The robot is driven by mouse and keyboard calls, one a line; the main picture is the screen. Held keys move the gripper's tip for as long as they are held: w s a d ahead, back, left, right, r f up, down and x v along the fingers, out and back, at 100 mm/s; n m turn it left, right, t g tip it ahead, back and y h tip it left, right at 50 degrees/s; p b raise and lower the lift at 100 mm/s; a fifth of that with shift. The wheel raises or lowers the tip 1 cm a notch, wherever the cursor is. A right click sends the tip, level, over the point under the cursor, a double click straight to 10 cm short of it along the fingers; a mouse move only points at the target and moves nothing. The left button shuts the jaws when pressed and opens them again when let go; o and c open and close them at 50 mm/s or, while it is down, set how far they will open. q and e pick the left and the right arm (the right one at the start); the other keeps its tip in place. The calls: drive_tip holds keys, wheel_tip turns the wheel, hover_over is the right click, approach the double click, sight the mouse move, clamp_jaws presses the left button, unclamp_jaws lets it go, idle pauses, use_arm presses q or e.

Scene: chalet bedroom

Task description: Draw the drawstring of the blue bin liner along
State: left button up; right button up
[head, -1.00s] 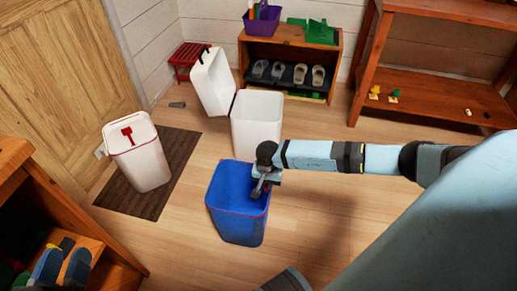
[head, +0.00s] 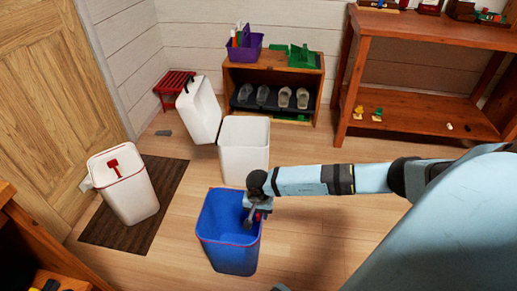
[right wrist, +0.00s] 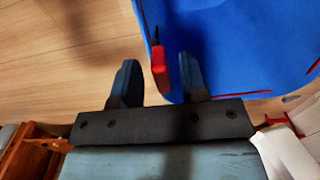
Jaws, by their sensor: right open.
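The blue bin liner (head: 222,215) lines a bin with a red drawstring around its rim, low in the middle of the head view. It fills the upper right of the right wrist view (right wrist: 235,45). A red drawstring tab (right wrist: 159,68) hangs at the liner's edge. My right gripper (head: 249,222) is at the bin's right rim. In the right wrist view its two fingers (right wrist: 159,80) stand apart, with the red tab between them, nearer the right finger. Whether either finger touches the tab cannot be told. My left gripper is not in view.
A white bin (head: 244,150) stands just behind the blue one. A white bin with a red tab (head: 125,190) is on the brown mat (head: 100,232) at left. Another white bin (head: 199,110) is tilted. Wooden floor right of the blue bin is free.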

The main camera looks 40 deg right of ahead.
wheel_tip(320, 180, up, 10)
drive_tip(key=p, duration=0.3)
drive_tip(key=shift+f+p, duration=0.25)
drive_tip(key=shift+p, duration=0.1)
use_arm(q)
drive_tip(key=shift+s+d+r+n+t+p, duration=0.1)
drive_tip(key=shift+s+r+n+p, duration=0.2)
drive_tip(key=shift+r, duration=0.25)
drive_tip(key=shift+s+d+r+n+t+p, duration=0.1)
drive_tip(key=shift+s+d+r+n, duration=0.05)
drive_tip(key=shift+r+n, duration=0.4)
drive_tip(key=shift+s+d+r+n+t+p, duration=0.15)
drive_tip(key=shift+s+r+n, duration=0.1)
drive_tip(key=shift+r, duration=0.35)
use_arm(e)
drive_tip(key=shift+r, duration=1.9)
drive_tip(key=shift+s, duration=0.1)
